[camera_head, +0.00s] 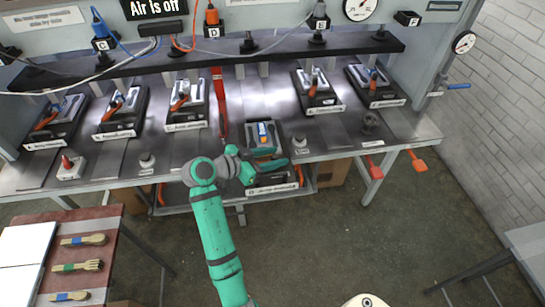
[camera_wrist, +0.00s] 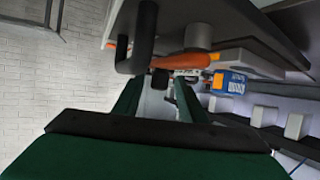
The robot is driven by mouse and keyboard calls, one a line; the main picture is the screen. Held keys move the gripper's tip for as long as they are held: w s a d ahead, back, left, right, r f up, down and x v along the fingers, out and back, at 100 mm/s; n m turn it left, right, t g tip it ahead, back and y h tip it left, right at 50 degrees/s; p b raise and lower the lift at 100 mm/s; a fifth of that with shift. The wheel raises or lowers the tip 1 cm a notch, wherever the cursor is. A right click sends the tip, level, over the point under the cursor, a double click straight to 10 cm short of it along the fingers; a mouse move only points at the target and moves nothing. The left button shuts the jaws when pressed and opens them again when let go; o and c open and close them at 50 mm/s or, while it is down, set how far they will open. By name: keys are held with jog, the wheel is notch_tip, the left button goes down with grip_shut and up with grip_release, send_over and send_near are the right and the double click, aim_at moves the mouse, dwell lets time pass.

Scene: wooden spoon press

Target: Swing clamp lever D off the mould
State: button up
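In the head view my green gripper (camera_head: 264,172) is at the front edge of the bench, beside a dark mould station (camera_head: 262,150) with a blue and orange part (camera_head: 263,133) on top. In the wrist view the two fingers of my gripper (camera_wrist: 157,88) stand apart with a gap between them. An orange lever handle (camera_wrist: 182,62) runs crosswise just beyond the fingertips. A blue block with lettering (camera_wrist: 228,82) is to its right.
Several mould stations with orange-handled clamps, such as one (camera_head: 188,105), stand along the bench. A black bent bar (camera_wrist: 142,40) is close to the left finger in the wrist view. A side table (camera_head: 105,232) holds several brushes or spoons.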

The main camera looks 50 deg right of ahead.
jog(key=v, duration=0.9)
jog(key=shift+w+a+r, duration=0.1)
jog(key=shift+w+a, duration=0.1)
jog(key=shift+a, duration=0.05)
jog(key=shift+s+a+r, duration=0.1)
jog(key=shift+a+r, duration=0.2)
jog(key=shift+a, duration=0.25)
